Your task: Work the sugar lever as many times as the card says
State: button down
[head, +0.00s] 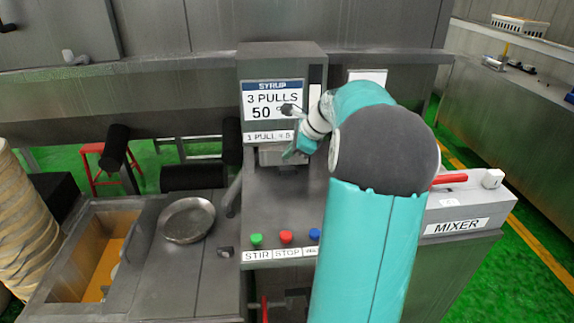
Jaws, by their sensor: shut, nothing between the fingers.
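A card (262,98) on the grey machine (270,58) reads SYRUP, 3 PULLS and 50; the end of that line is covered. A strip below it (266,136) begins "1 PULL" and is partly hidden. I see no label reading sugar. My gripper (290,154) is shut and empty, in front of the machine below the strip's right end. A small dark knob (289,110) shows just above it, over the card's lower right; I cannot tell if it is a lever.
Green, red (286,237) and blue buttons with STIR and STOP labels line the front panel. A metal pan (187,219) lies on the left counter, beside an open bin (92,262). A box marked MIXER (457,227) with a red handle (449,179) stands right of my arm.

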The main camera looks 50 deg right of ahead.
aim_at(291, 172)
jog(key=shift+f, duration=0.1)
jog(key=shift+s+f, duration=0.1)
jog(key=shift+f, duration=0.2)
jog(key=shift+s+a+f, duration=0.2)
jog(key=shift+f, duration=0.7)
jog(key=shift+s+a+f, duration=0.15)
jog(key=shift+s+f, duration=0.05)
jog(key=shift+f, duration=0.75)
jog(key=shift+s+a+f, duration=0.2)
jog(key=shift+f, duration=0.7)
dwell(2.3)
jog(key=shift+s+r, duration=0.1)
jog(key=shift+s, duration=0.05)
jog(key=shift+w, duration=0.2)
jog(key=shift+w+d+r, duration=0.1)
jog(key=shift+w+r, duration=0.05)
jog(key=shift+r, duration=0.45)
jog(key=shift+w+d+r, duration=0.15)
jog(key=shift+w+r, duration=0.05)
jog(key=shift+r, duration=0.4)
jog(key=shift+w+d+r, duration=0.1)
jog(key=shift+w+r, duration=0.05)
jog(key=shift+r, duration=0.45)
jog(key=shift+w+d+r, duration=0.15)
jog(key=shift+r, duration=0.55)
jog(key=shift+w+d+r, duration=0.1)
jog(key=shift+r, duration=0.6)
